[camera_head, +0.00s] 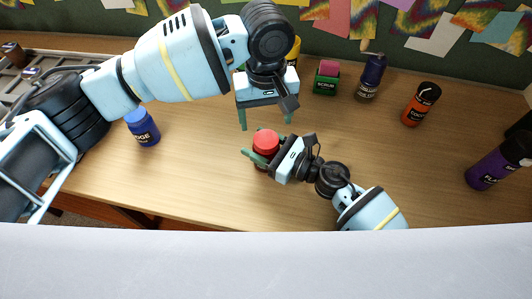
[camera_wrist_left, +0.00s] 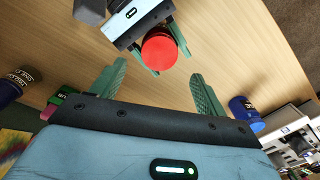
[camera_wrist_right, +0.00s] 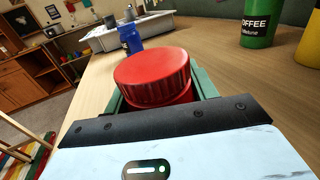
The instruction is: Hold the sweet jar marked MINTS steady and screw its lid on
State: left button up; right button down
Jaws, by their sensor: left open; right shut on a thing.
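A red jar (camera_wrist_right: 165,98) stands on the wooden table with a wide red ribbed lid (camera_wrist_right: 152,72) on top of it. Its label is hidden, so I cannot read MINTS. The lid also shows in the head view (camera_head: 266,141) and the left wrist view (camera_wrist_left: 159,48). I cannot tell how tightly it sits. My right gripper (camera_head: 262,160) is shut around the jar's body below the lid, coming from the right. My left gripper (camera_head: 265,123) is open and empty, pointing down above and slightly behind the jar, its fingers apart from the lid.
A blue jar (camera_head: 143,128) stands to the left. At the back are a green block with a pink top (camera_head: 327,78), a dark bottle (camera_head: 371,76) and an orange jar (camera_head: 420,105). A purple bottle (camera_head: 494,167) is at the right. The table between is clear.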

aim_at(266, 139)
pick_arm(q)
jog(key=shift+f, duration=3)
jog(key=shift+c, duration=0.2)
jog(key=c, duration=1)
jog(key=m, duration=0.5)
jog(key=shift+m, duration=0.3)
jog(key=m, duration=1.2)
jog(key=shift+a, duration=0.1)
jog(key=m, duration=0.6)
jog(key=shift+w+m, duration=0.1)
jog(key=shift+m, duration=0.3)
jog(key=o, duration=1.1)
